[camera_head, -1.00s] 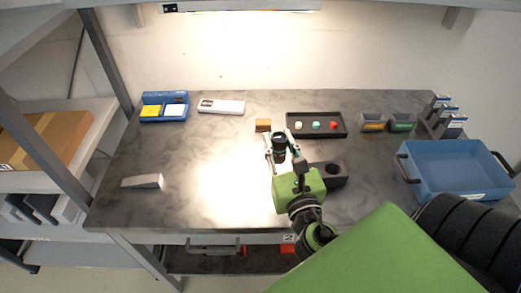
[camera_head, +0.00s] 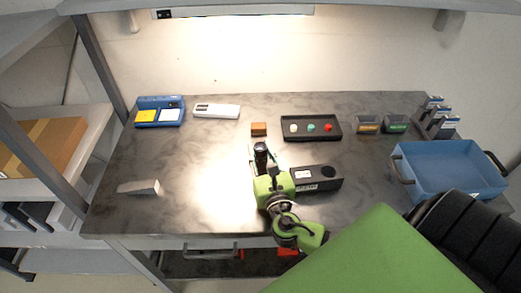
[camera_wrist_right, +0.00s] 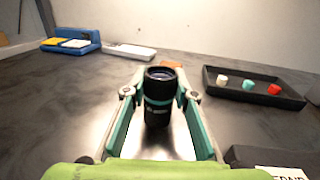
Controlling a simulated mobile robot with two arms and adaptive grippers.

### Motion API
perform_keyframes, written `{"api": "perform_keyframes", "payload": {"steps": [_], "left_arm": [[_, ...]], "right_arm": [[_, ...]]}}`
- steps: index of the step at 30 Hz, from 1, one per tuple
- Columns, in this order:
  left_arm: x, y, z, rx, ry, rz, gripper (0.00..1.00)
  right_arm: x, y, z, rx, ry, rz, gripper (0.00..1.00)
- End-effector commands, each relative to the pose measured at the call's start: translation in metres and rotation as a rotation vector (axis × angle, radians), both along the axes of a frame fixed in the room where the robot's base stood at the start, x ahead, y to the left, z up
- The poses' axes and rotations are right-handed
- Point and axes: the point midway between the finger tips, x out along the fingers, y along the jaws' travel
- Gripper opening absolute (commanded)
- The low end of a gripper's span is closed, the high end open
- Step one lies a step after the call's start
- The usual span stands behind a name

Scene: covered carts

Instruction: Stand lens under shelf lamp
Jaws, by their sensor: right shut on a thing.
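The lens (camera_head: 261,150) is a dark upright cylinder with a teal band. In the right wrist view the lens (camera_wrist_right: 160,95) shows its glass end up, between the two fingers. My right gripper (camera_wrist_right: 159,112) is shut on it, one finger at each side. In the head view the right gripper (camera_head: 262,158) is over the grey table (camera_head: 370,200), at the right edge of the bright patch. I cannot tell whether the lens touches the table. The shelf lamp (camera_head: 240,13) is lit under the shelf at the back. My left gripper is not in view.
A black block with a round hole (camera_head: 328,183) lies just right of the gripper. Behind are an orange block (camera_head: 258,129) and a black tray (camera_head: 298,136) with three small pieces. A blue bin (camera_head: 450,185) stands right. The table left of the gripper is clear to a grey wedge (camera_head: 139,187).

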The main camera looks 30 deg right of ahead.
Motion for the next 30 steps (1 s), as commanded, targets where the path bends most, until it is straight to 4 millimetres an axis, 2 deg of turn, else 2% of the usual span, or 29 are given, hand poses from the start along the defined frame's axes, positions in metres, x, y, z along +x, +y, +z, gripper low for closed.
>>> {"api": "perform_keyframes", "payload": {"steps": [8, 9, 11, 23, 26, 30], "left_arm": [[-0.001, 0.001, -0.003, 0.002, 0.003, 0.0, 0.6], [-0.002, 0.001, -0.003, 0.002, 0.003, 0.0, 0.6], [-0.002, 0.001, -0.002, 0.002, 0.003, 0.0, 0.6], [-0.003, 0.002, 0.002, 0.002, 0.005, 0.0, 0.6], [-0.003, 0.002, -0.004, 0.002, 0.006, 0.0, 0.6], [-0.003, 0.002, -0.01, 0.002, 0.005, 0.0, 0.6]], "right_arm": [[0.0, 0.0, -0.003, 0.001, -0.001, 0.0, 0.01], [0.0, 0.0, -0.003, 0.001, 0.0, 0.0, 0.31], [0.0, 0.0, -0.002, 0.001, 0.0, 0.0, 0.43], [0.0, 0.0, 0.003, 0.001, 0.0, 0.0, 0.43], [-0.013, 0.005, -0.003, 0.002, 0.003, 0.001, 0.43], [-0.039, 0.015, -0.004, 0.005, 0.004, 0.002, 0.43]]}}
